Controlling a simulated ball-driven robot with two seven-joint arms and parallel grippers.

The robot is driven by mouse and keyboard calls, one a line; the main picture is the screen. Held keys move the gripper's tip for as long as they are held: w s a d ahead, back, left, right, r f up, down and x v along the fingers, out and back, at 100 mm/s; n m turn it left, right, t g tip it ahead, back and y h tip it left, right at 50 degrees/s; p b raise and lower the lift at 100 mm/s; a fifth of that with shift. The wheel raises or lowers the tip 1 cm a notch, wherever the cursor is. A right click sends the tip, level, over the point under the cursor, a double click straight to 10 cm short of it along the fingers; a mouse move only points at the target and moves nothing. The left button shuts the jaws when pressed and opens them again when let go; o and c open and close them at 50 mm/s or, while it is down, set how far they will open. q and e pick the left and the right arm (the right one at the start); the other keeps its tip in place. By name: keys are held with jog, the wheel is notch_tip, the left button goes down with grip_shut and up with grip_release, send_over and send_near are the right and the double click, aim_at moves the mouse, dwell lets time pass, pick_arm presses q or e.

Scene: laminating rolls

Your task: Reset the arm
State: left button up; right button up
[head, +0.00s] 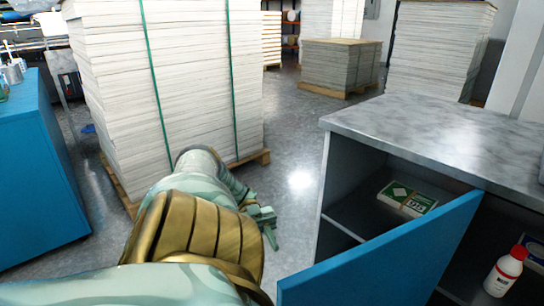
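My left arm (195,235), pale green with a gold ribbed section, comes in from the bottom left and reaches forward over the floor. Its gripper (268,226) is small in the picture, left of the open cabinet and in front of the strapped paper stack. It touches nothing that I can see. The fingers are seen at an angle, so their gap is unclear. No held object shows. My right gripper is not in view.
A marble-topped cabinet (440,135) stands right, its blue door (385,255) open towards me. Inside are a green-white box (407,199) and a red-capped white bottle (505,272). A tall paper stack (190,80) stands ahead, a blue cabinet (40,175) left. Grey floor (300,150) is clear between.

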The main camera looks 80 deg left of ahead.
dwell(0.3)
